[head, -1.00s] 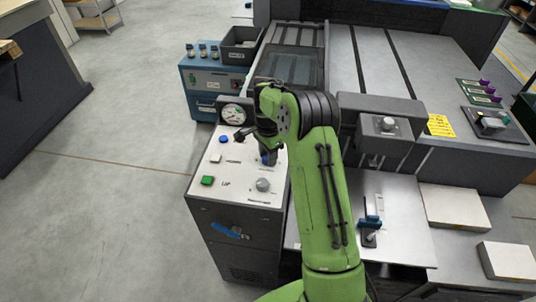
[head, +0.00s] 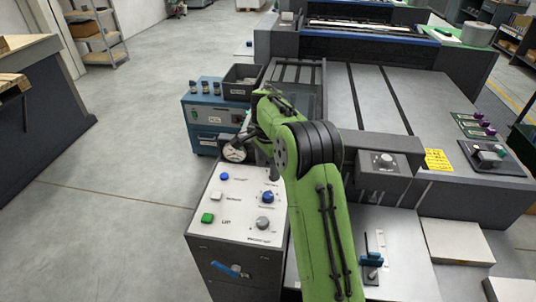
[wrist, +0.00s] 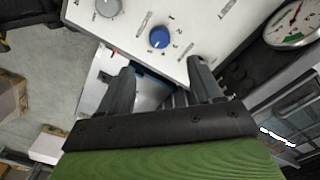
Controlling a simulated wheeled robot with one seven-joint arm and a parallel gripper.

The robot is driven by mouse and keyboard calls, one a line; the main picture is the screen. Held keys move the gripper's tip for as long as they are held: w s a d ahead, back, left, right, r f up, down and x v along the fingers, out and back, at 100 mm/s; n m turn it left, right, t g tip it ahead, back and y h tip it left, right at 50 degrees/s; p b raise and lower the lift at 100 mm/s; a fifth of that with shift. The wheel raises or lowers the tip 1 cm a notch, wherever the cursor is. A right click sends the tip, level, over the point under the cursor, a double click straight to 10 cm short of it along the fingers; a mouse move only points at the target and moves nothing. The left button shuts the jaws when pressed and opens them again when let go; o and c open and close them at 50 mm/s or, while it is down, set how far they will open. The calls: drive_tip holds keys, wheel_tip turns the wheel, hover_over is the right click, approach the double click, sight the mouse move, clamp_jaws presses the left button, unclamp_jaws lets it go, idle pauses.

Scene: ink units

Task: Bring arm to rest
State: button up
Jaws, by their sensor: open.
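My green arm (head: 322,200) rises from the bottom of the head view and bends at a dark joint over the machine. My gripper (wrist: 160,75) shows in the wrist view with its two dark fingers apart and nothing between them. In the head view the gripper is mostly hidden behind the arm. The white control panel (head: 229,206) lies beside the arm, with a blue rotary knob (head: 268,197). In the wrist view this blue knob (wrist: 159,38) lies beyond the fingertips, apart from them.
A blue cabinet (head: 213,115) with a dark bin (head: 243,80) stands behind. The large press (head: 400,100) fills the right. Open floor (head: 120,170) lies left.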

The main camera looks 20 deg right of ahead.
drive_tip(key=shift+r+p, duration=0.3)
drive_tip(key=shift+r, duration=1.7)
drive_tip(key=s+a+r+n+t+h, duration=0.1)
drive_tip(key=s+a+r+n, duration=0.25)
drive_tip(key=s+r, duration=0.3)
drive_tip(key=s+a+r+n+t, duration=0.2)
drive_tip(key=s+r+n, duration=0.35)
drive_tip(key=s, duration=0.25)
drive_tip(key=s+a+f+n+t, duration=0.1)
drive_tip(key=s+a+n, duration=0.1)
drive_tip(key=s, duration=0.6)
drive_tip(key=s+a+f+n+t+y, duration=0.1)
drive_tip(key=s+a+f+n, duration=0.1)
drive_tip(key=s+n, duration=0.3)
drive_tip(key=s, duration=0.4)
drive_tip(key=shift+s+a+f+t, duration=0.25)
drive_tip(key=shift+a+t, duration=0.05)
drive_tip(key=shift+a, duration=0.1)
